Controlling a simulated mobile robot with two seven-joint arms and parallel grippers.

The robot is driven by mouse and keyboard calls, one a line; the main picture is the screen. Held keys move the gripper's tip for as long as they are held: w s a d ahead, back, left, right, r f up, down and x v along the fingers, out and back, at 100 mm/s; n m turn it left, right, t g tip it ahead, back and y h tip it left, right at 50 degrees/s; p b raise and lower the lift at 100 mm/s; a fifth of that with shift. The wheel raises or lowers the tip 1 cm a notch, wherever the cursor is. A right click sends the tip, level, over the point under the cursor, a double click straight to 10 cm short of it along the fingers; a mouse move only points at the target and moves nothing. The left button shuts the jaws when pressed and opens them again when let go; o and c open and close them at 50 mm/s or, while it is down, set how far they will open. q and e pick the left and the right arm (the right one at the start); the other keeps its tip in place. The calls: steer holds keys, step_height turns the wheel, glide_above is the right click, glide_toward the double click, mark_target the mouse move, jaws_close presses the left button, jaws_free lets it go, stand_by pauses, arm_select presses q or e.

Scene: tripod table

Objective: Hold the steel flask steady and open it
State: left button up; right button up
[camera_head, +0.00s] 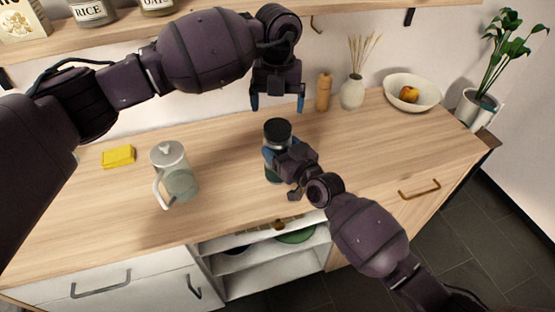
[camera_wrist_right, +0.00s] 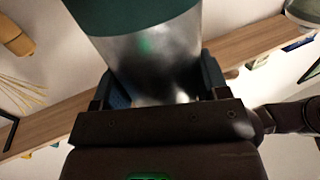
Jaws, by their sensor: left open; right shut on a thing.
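The steel flask (camera_wrist_right: 158,62) stands upright on the wooden counter in the head view, with a black lid (camera_head: 277,128) on top and a dark green lower part (camera_head: 273,176). My right gripper (camera_head: 275,156) is shut around the flask's body below the lid. In the right wrist view the flask's bare metal and a green band show between the fingers of my right gripper (camera_wrist_right: 160,98). My left gripper (camera_head: 277,101) is open and empty, pointing down above the lid and apart from it. Part of the flask is hidden behind my right gripper.
A wooden mill (camera_head: 323,92), a vase (camera_head: 352,92) and a bowl (camera_head: 425,88) stand at the back right. A shelf with jars (camera_head: 92,12) is above. The counter's right side is clear.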

mark_target(277, 126)
steer(key=c, duration=0.7)
arm_select(q)
steer(key=m, duration=0.5)
steer(key=shift+m, duration=0.4)
arm_select(e)
steer(key=shift+o, duration=0.2)
arm_select(q)
steer(key=m, duration=0.7)
steer(key=shift+d, duration=0.1)
steer(key=m, duration=3.1)
steer(key=shift+m, duration=0.4)
steer(key=shift+f, duration=4)
